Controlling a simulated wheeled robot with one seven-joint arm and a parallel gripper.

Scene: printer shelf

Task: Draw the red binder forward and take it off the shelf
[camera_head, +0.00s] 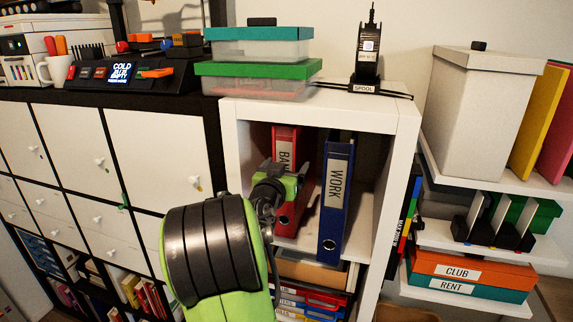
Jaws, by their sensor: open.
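The red binder (287,218) stands upright in the open cubby of the white shelf (405,148). Its spine label begins with "BAN"; the rest is hidden. A blue binder (334,207) labelled "WORK" stands upright to its right, with a gap between them. My gripper (287,178) is in front of the red binder, at about the middle of its height, and covers part of its spine. It is open. I cannot tell whether the fingers touch the binder. My green and black arm comes up from below and hides the cubby's lower left side.
Stacked storage boxes (258,68) and a black spool stand (367,55) sit on top of the shelf. Below the cubby are labelled trays (312,298). A white cabinet (147,160) stands at left; wall shelves with boxes (470,272) are at right.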

